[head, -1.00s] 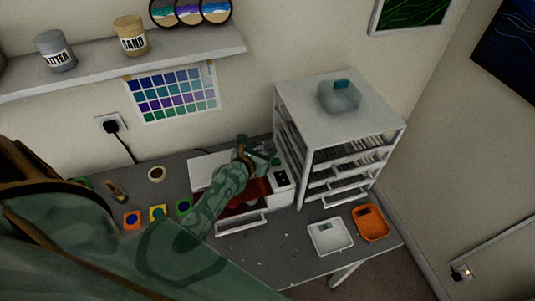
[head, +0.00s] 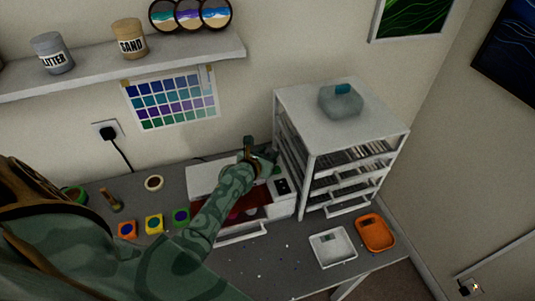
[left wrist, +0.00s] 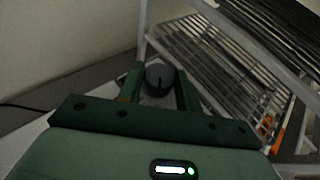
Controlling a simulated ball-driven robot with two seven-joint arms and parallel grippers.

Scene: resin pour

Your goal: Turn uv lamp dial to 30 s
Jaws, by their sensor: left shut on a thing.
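The UV lamp (head: 205,178) is a white box with a dark red front window, standing on the grey bench beside the white rack. A small dark panel (head: 282,186) shows on its right end. My left gripper (head: 262,160) is at the lamp's top right, close to the rack. In the left wrist view its green fingers (left wrist: 160,88) are shut on the dark round dial (left wrist: 160,76), one on each side. A pale line on the dial points roughly away from the gripper. No dial markings are readable. My right gripper is not in view.
The white rack (head: 342,105) with several shelves stands right beside the lamp, with a container (head: 340,100) on top. White (head: 333,247) and orange (head: 375,233) trays lie at the bench's right front. Several small paint pots, such as the yellow one (head: 154,224), sit left of my arm.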

